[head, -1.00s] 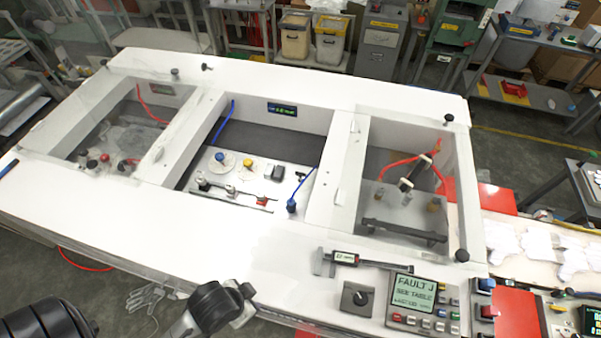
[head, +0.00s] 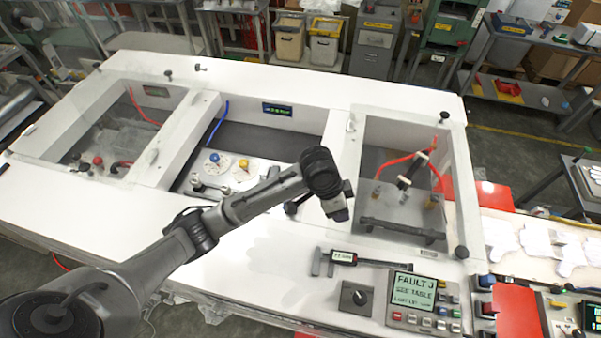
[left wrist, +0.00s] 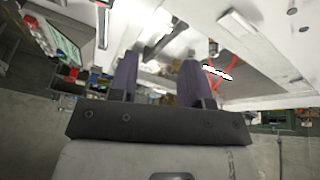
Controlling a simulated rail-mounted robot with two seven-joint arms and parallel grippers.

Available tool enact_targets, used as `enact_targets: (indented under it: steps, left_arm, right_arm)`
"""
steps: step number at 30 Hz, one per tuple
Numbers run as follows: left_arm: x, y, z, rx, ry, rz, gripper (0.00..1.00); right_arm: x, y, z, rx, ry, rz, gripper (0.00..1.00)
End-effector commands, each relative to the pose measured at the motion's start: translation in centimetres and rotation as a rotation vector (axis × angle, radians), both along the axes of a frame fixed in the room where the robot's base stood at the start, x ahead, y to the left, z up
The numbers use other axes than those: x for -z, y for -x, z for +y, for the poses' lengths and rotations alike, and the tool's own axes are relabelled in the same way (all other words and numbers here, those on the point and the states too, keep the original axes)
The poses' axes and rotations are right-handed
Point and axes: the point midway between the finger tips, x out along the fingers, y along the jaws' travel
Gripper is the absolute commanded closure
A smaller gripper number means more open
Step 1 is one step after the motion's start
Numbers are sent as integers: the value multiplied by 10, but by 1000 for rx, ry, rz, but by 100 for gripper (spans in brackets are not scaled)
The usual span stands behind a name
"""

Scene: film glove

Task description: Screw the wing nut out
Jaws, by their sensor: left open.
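I cannot pick out the wing nut with certainty. Small fasteners sit on the frame of the clear right-hand cover: a small pale one (head: 351,122) at its far left corner and dark knobs at its far right (head: 444,115) and near right (head: 461,252) corners. My left gripper (head: 338,208) is above the left edge of this cover, angled down, and hides what lies behind it. In the left wrist view its two dark fingers (left wrist: 160,78) stand apart with nothing between them. My right gripper is in neither view.
The white bench holds an open middle bay (head: 270,133) and a covered left bay (head: 95,130). The bench top left of the caliper is clear.

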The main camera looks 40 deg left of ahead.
Motion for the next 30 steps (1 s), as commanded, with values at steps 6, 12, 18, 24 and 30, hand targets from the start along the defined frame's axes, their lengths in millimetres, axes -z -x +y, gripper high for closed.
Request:
enact_targets:
  steps: [6, 12, 18, 24, 30]
  left_arm:
    - [-72, -68, 44, 32, -30, 7, 56]
    - [-47, -119, 115, 70, -130, 43, 56]
    - [3, -138, 172, 128, -226, 107, 56]
    - [37, -142, 210, 179, -277, 172, 56]
    - [51, -142, 228, 207, -295, 209, 56]
  right_arm:
    - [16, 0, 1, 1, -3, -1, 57]
    - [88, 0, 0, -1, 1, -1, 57]
    - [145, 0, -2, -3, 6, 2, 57]
    - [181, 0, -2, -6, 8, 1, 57]
    - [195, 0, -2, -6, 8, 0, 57]
